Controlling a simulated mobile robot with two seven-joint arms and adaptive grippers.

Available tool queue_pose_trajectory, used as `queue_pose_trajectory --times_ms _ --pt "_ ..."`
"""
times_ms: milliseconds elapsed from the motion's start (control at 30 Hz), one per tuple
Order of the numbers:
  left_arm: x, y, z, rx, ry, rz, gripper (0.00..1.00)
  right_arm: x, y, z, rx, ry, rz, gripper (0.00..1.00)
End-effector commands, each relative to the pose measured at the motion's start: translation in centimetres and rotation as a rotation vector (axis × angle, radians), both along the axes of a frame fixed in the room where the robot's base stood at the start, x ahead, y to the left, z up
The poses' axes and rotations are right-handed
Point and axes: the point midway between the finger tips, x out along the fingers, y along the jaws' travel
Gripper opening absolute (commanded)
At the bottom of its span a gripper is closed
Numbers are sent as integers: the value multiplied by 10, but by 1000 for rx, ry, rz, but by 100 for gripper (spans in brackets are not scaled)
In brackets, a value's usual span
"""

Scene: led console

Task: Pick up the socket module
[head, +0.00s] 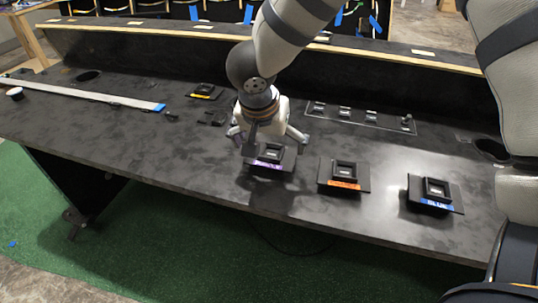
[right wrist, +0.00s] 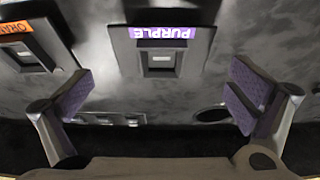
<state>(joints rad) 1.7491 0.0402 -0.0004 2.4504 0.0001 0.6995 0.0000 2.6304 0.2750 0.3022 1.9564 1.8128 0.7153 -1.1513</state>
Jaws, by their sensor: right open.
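Several black square socket modules lie on the dark console top. The purple-labelled module (head: 273,154) is directly below my right gripper (head: 271,139) in the head view. In the right wrist view the purple module (right wrist: 160,62) shows with its label upside down, beyond the spread fingers of the right gripper (right wrist: 163,95). That gripper is open and empty, with purple finger pads. The orange-labelled module (head: 344,174) and the blue-labelled module (head: 436,192) lie to the right. A yellow-labelled module (head: 206,91) lies farther back. My left gripper is not in view.
A panel with several small sockets (head: 345,113) sits behind the modules. A pale flat strip (head: 90,94) with a blue end lies at left. Round holes (head: 492,149) open in the top at both sides. A raised back ledge (head: 180,35) bounds the console.

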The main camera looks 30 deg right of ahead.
Motion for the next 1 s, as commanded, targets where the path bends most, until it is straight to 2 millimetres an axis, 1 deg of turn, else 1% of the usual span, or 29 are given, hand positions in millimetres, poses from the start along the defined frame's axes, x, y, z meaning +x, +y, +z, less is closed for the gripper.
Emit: queue_pose_trajectory --times_ms 133,200,300,400,567,600,667,700,767,1000 --pt "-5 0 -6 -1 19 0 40 5 -6 -22 -4 4 1 100" --pt "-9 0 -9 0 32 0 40 9 -9 -36 -4 6 1 100" --pt "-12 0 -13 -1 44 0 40 13 -14 -51 -4 4 0 100" --pt "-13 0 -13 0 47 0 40 15 -16 -55 -1 0 1 100" --pt "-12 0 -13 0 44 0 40 16 -16 -53 -1 -4 0 100" --pt "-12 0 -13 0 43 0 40 16 -16 -53 0 -4 0 95" --pt "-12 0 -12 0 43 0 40 16 -16 -53 -1 -4 0 82" --pt "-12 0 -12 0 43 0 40 16 -16 -53 -1 -4 0 73" --pt "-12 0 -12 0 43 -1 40 16 -16 -53 -1 -4 0 61" --pt "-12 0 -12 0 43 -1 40 16 -16 -53 -1 -4 0 61"
